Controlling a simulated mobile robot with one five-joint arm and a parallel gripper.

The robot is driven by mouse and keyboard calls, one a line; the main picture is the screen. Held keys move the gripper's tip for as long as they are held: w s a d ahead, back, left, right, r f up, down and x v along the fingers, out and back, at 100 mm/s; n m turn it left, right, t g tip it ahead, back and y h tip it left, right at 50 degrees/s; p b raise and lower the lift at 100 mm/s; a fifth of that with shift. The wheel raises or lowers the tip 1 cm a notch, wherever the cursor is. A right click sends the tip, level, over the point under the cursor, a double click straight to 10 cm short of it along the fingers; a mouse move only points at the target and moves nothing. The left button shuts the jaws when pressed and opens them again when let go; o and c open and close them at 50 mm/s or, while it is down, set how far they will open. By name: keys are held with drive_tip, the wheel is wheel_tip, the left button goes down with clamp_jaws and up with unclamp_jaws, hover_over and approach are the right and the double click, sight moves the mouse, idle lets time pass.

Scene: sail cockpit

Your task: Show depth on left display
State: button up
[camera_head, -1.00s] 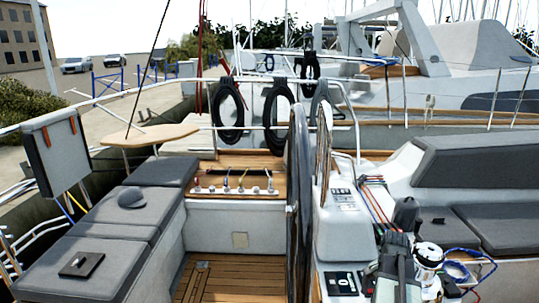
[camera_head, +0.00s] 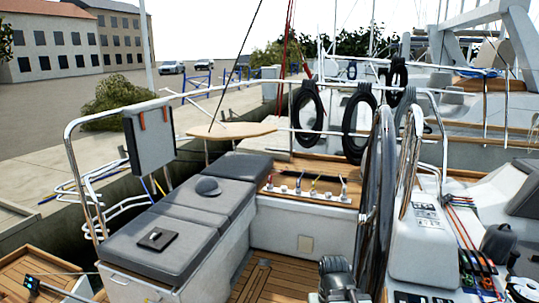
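A white helm console (camera_head: 418,245) stands right of centre, behind the large steering wheel (camera_head: 380,185). Its upper face carries a pale panel with small dark markings (camera_head: 426,213), too small to read. A dark panel (camera_head: 412,297) on the console's lower part is cut by the bottom edge. I cannot tell which is the left display, and I see no depth reading. My gripper (camera_head: 338,279) appears as a grey, dark-topped part at the bottom centre, left of the console and low by the wheel. Its fingers cannot be made out, and nothing shows in it.
Grey cushioned seats (camera_head: 170,235) line the left side, with a dark square item (camera_head: 157,239) and a round hat-like item (camera_head: 207,186) on them. Coloured ropes (camera_head: 470,245) and a winch (camera_head: 524,290) are at right. Bare wooden floor (camera_head: 270,280) lies between seats and wheel.

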clamp_jaws()
idle(1.4)
